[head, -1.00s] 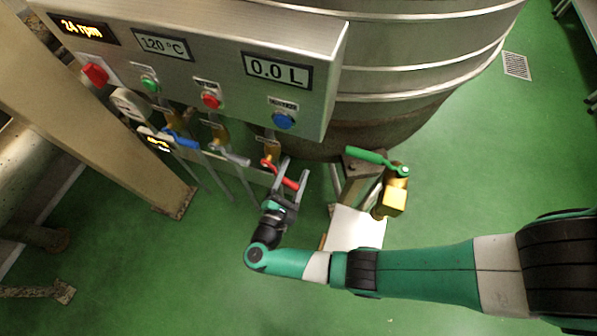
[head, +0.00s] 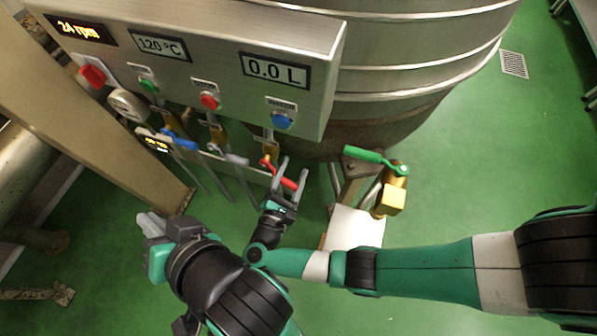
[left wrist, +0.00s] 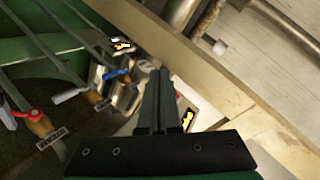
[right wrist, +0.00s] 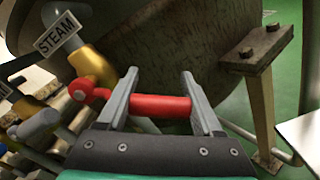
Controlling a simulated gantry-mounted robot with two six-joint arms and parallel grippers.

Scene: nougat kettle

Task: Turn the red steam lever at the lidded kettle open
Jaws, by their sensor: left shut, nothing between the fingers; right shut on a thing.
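The red steam lever (head: 289,183) sits on a brass valve below the control panel, beside the big metal kettle (head: 425,62). In the right wrist view the red lever (right wrist: 160,105) lies crosswise between my fingers, with its pivot at the left under a STEAM tag (right wrist: 58,32). My right gripper (head: 290,172) is shut on the lever. My left gripper (head: 148,222) is shut and empty, low at the left, well away from the red lever. The left wrist view also shows the red lever (left wrist: 20,114) at the far left. The kettle's lid is out of view.
The control panel (head: 190,60) carries displays and buttons. Blue (head: 180,141) and grey (head: 229,157) levers stand left of the red one. A green-handled brass valve (head: 393,195) is close on the right. A beige post (head: 90,110) stands near my left gripper.

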